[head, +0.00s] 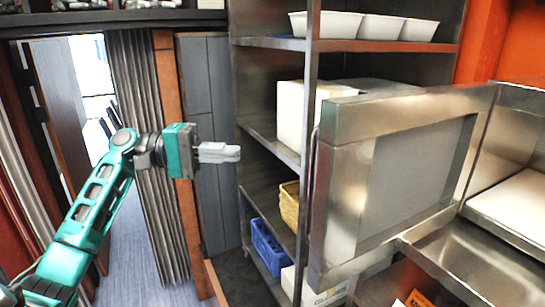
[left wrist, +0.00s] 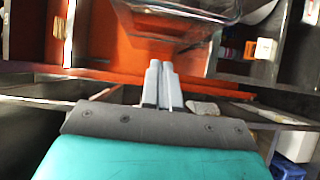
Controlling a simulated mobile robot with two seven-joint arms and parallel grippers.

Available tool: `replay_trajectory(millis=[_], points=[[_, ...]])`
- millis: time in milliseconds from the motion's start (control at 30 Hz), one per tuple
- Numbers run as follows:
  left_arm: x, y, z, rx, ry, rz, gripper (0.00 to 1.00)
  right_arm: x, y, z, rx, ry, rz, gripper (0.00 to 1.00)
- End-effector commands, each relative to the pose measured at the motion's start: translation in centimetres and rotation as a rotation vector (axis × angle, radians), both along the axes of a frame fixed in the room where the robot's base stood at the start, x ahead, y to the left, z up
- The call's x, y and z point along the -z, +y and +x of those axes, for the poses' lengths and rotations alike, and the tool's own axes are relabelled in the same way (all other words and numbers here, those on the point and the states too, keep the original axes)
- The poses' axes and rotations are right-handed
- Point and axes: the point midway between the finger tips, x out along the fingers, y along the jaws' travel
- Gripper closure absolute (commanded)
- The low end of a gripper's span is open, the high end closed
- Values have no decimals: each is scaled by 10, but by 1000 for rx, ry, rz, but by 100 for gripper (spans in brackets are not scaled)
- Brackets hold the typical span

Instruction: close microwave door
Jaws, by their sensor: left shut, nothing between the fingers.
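The microwave door (head: 400,175) is a steel-framed panel with a grey window. It stands swung open at the right of the head view, its free edge toward the left. Part of the microwave body (head: 512,205) shows at the right edge, behind the door's hinge side. My left gripper (head: 238,153) is to the left of the door, apart from it, in front of the shelf rack. It is shut and empty, and its closed fingers also show in the left wrist view (left wrist: 162,68). My right gripper is not in view.
A metal shelf rack (head: 270,43) stands behind the door, with white trays (head: 335,25) on top, white boxes (head: 295,115), a yellow basket (head: 289,205) and a blue crate (head: 268,247). A steel counter (head: 480,270) lies at lower right. A pleated curtain (head: 145,150) hangs at left.

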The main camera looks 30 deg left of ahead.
Motion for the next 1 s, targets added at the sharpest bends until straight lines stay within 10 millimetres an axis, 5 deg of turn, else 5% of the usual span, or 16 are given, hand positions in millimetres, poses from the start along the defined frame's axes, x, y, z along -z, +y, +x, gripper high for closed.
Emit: replay_trajectory(millis=[267, 667, 1000], points=[[-12, -17, 4, 26, -14, -20, 100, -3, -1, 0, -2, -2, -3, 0], [-12, -91, 42, 24, -15, -19, 100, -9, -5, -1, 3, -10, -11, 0], [-10, -124, 29, 21, -13, -18, 100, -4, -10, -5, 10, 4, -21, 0]])
